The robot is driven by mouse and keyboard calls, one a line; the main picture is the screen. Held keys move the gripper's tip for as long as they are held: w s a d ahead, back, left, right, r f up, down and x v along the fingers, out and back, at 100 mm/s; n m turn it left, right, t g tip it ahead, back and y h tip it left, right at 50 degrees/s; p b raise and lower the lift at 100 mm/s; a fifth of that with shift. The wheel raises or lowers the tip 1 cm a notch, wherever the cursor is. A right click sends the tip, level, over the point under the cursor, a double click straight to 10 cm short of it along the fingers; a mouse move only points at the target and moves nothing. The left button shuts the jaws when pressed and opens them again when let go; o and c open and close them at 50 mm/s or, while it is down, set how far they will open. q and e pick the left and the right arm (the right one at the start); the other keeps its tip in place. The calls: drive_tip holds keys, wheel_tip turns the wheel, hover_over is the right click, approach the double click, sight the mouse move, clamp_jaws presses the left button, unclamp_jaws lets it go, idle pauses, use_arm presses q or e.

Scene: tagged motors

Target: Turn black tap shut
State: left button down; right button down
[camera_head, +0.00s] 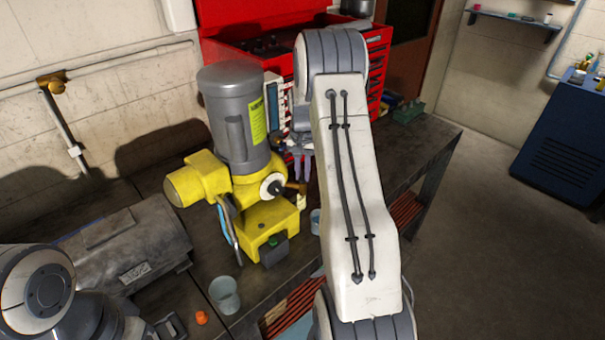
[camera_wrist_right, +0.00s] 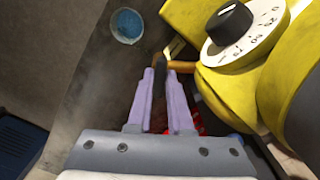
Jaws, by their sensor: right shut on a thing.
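The yellow machine with a grey motor (camera_head: 235,115) stands on the workbench. A brass pipe (camera_wrist_right: 183,66) comes out of its side, and the black tap (camera_wrist_right: 161,64) is at this pipe, seen between my fingertips in the right wrist view. My right gripper (camera_wrist_right: 160,72) is shut on the black tap, its lilac fingers on either side of it. In the head view the right gripper (camera_head: 301,170) is beside the machine, partly behind my forearm, and the tap's handle is hard to make out.
A white numbered dial with a black knob (camera_wrist_right: 228,22) is close beside the right gripper. A cup of blue liquid (camera_wrist_right: 127,26) stands below the pipe. A clear cup (camera_head: 224,294), an orange item (camera_head: 201,318) and a grey motor (camera_head: 125,245) are to the left. A red tool cabinet (camera_head: 235,25) stands behind.

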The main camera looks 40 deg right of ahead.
drive_tip(key=m, duration=0.6)
drive_tip(key=shift+r, duration=0.1)
drive_tip(key=shift+d+m, duration=0.1)
drive_tip(key=shift+m, duration=0.3)
drive_tip(key=c, duration=0.8)
unclamp_jaws()
drive_tip(key=shift+c, duration=0.2)
drive_tip(key=shift+b, duration=0.3)
